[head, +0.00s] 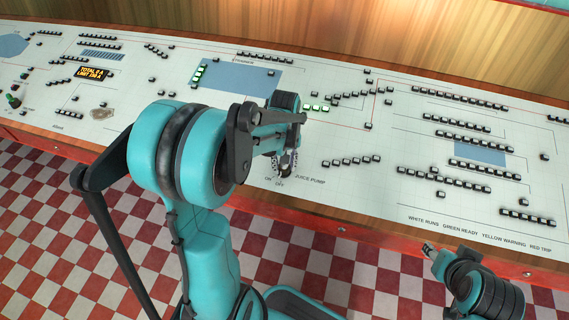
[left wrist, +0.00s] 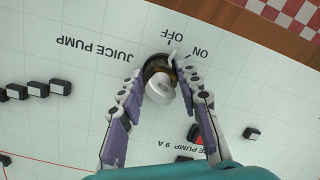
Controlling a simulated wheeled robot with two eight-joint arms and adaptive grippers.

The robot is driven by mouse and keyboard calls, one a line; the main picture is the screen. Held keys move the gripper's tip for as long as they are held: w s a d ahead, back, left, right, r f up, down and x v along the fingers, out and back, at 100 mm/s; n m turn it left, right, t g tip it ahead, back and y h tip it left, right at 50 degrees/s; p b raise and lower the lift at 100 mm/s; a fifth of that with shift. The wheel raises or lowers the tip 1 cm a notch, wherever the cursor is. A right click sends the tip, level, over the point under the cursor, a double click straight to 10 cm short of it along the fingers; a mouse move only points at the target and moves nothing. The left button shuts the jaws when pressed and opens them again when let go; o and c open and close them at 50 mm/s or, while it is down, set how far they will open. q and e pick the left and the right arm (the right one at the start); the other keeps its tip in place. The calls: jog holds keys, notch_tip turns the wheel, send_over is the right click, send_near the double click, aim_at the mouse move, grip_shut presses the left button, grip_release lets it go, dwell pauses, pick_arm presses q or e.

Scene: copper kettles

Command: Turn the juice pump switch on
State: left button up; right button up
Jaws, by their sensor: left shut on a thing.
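The juice pump switch (left wrist: 160,82) is a round dark base with a pale metal knob on the white panel. In the left wrist view the printing is upside down, with JUICE PUMP beside the switch and OFF and ON near it. A thin pale pointer at the knob's edge points toward OFF. My left gripper (left wrist: 163,88) has its two fingers on either side of the knob and is shut on it. In the head view my left gripper (head: 286,164) is over the switch and hides most of it. My right gripper (head: 428,250) is off the panel's front edge, too small to judge.
The white panel (head: 340,205) carries several rows of small black blocks, some lit green. A red-lit block (left wrist: 252,133) lies near the switch.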

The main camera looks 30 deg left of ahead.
pick_arm(q)
jog(key=shift+m+p, duration=0.35)
jog(key=shift+m, duration=2.95)
jog(key=o, duration=1.2)
jog(key=shift+c, duration=0.2)
notch_tip(320, 180, up, 12)
jog(key=shift+r, duration=0.1)
